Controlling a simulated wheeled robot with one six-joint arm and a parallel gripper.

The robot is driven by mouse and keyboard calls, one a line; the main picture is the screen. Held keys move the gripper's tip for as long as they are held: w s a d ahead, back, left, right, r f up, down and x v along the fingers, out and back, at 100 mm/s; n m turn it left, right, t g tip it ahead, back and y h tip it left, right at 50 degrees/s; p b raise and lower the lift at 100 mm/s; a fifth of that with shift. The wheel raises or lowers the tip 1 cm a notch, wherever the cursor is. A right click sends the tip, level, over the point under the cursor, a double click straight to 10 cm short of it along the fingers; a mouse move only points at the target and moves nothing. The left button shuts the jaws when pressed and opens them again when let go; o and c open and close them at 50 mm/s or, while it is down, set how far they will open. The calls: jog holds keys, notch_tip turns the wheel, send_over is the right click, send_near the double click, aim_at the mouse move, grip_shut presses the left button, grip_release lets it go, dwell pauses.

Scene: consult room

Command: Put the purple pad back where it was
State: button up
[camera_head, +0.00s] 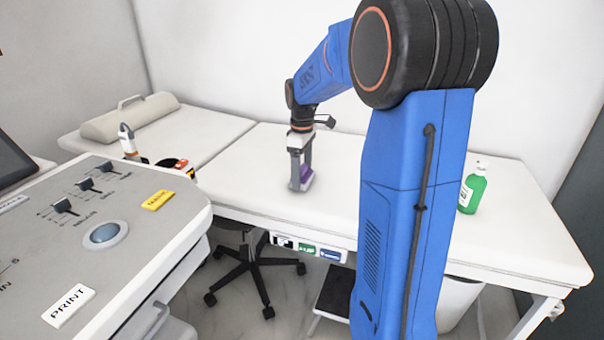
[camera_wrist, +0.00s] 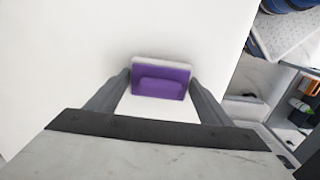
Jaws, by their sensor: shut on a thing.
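The purple pad (camera_head: 307,176) is in my gripper (camera_head: 301,184), low over the white exam couch (camera_head: 345,205) in the head view. In the wrist view the pad (camera_wrist: 160,82) shows a purple body with a raised block and a pale edge along its far side. It sits between the two fingers of my gripper (camera_wrist: 160,90), which are shut on it. I cannot tell whether the pad touches the couch top. No mark of its former place shows on the white surface.
A green bottle (camera_head: 472,188) stands on the couch at the right. A console (camera_head: 95,240) with sliders fills the left front. A bolster (camera_head: 130,117) lies at the couch's far left. A stool (camera_head: 250,270) stands below. The couch top around my gripper is clear.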

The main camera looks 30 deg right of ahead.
aim_at(302, 167)
jog(key=shift+f, duration=0.2)
jog(key=o, duration=1)
notch_tip(302, 167, up, 12)
jog(key=shift+f, duration=0.1)
jog(key=s+a+m+t, duration=0.1)
jog(key=s+a+m, duration=0.1)
jog(key=s+a, duration=0.45)
jog(key=s+a+m+t, duration=0.15)
jog(key=s+a, duration=0.25)
jog(key=s, duration=0.5)
jog(key=s+a+f+m+t, duration=0.1)
jog(key=s+a+f+m, duration=0.1)
jog(key=s+f, duration=0.3)
jog(key=s+a+f+m+t, duration=0.1)
jog(key=s+a+f+m, duration=0.1)
jog(key=s, duration=0.7)
notch_tip(302, 167, down, 3)
jog(key=shift+s+a+r, duration=0.1)
jog(key=shift+s+a, duration=0.25)
jog(key=shift+a, duration=0.3)
